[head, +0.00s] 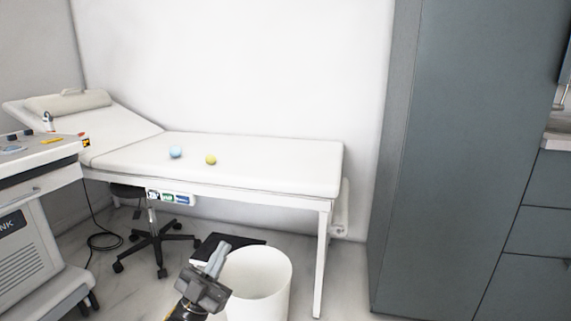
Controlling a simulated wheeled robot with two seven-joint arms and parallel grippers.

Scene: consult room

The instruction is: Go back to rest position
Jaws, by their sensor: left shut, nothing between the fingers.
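My left gripper (217,262) shows at the bottom middle of the head view. It is shut and empty, with its fingers pointing up beside the left rim of a white bin (268,275). I cannot tell whether it touches the bin. My right gripper is not in view. A light blue ball (176,152) and a yellow ball (210,160) lie apart on the white exam bed (270,165).
A cart (30,255) with small items on top stands at the left. A wheeled stool base (156,246) and a cable (100,240) are on the floor under the bed. A tall grey cabinet (460,150) fills the right. Some floor is bare between bed and cabinet.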

